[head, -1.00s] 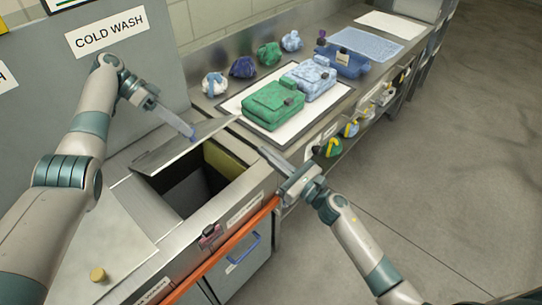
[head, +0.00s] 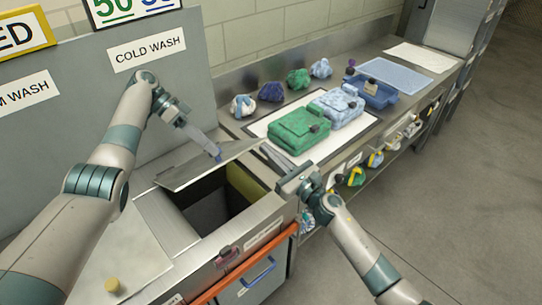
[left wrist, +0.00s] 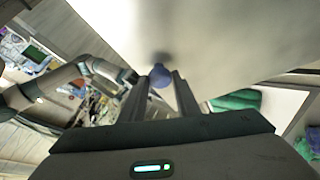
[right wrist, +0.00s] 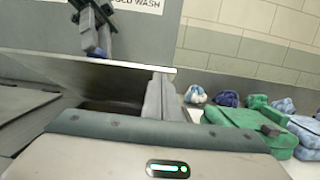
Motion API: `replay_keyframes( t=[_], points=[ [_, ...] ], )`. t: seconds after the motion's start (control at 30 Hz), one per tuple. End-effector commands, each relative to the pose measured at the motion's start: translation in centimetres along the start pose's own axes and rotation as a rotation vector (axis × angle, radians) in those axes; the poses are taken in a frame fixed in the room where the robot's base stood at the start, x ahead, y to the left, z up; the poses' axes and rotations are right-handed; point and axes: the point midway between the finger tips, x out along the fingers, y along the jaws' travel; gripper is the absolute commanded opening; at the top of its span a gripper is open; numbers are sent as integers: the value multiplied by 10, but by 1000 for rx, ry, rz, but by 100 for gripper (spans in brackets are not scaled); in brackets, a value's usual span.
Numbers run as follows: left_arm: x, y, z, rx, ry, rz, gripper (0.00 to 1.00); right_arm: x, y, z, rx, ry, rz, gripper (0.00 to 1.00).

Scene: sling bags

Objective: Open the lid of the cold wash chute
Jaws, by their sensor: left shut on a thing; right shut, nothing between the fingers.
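The cold wash chute lid (head: 196,169) is a flat metal plate, tilted up so the dark opening (head: 215,208) shows beneath it. My left gripper (head: 213,150) is shut on the lid's blue knob (left wrist: 160,76), near the upper face of the lid. My right gripper (head: 272,154) is shut and empty beside the lid's right corner. In the right wrist view its fingers (right wrist: 164,98) overlap the right end of the lid's edge (right wrist: 100,62); I cannot tell whether they touch it. The "COLD WASH" sign (head: 148,50) is on the grey panel behind.
An orange rail (head: 246,264) runs along the front edge. Open floor (head: 450,200) lies at the right.

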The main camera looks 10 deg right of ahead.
Motion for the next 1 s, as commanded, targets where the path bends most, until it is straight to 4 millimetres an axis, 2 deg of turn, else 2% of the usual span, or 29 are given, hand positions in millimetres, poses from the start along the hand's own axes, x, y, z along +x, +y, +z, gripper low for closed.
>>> replay_keyframes(
  t=[0.17, 0.4, 0.7, 0.73, 0.77, 0.8, 1.0],
  points=[
    [-1, 0, 0, 0, 1, -2, 0, 0, 0, 0, 0, 0, 0, 0],
    [0, 0, 0, 0, -1, 1, 0, 14, 0, 16, -4, -2, 2, 0],
    [6, 1, 2, -3, -7, 14, 0, 17, 0, 22, 0, -9, 0, 0],
    [7, 1, 2, -3, -7, 14, 37, 17, 0, 22, 0, -9, 0, 0],
    [7, 1, 2, -3, -7, 14, 44, 17, 0, 22, 0, -10, 0, 0],
    [7, 1, 2, -3, -7, 14, 47, 17, 0, 22, 0, -10, 0, 0],
    [6, 2, 1, -2, -6, 13, 47, 17, 0, 22, -1, -9, 0, 0]
  ],
)
